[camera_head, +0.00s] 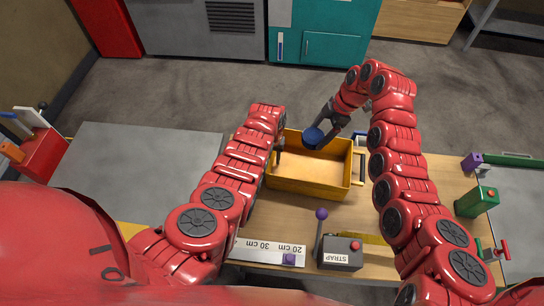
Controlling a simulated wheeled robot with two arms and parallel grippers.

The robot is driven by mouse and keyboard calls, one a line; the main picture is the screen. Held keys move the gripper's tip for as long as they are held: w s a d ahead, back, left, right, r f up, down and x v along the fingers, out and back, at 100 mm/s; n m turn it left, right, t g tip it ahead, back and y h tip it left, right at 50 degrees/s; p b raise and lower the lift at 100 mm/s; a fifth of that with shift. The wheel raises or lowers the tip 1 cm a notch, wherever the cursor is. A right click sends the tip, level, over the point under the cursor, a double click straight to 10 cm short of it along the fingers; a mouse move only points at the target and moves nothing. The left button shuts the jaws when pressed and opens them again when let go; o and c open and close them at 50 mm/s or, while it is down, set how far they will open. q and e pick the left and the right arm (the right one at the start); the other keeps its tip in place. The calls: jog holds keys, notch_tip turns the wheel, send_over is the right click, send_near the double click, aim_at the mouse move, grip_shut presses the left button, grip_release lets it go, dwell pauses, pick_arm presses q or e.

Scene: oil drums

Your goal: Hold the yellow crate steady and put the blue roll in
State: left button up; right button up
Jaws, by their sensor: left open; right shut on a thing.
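The yellow crate (308,188) stands on the wooden table and looks empty inside where I can see it. My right gripper (318,130) is shut on the blue roll (312,139) and holds it over the crate's far part. I cannot tell how high above the crate floor the roll is. My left gripper (278,150) is open at the crate's left wall, near its far corner. My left arm partly hides that gripper, and I cannot tell whether its fingers touch the wall.
A grey STRAP box (342,253) with a purple-knobbed lever (320,232) stands in front of the crate.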

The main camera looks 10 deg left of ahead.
pick_arm(q)
grip_shut()
dwell(1.4)
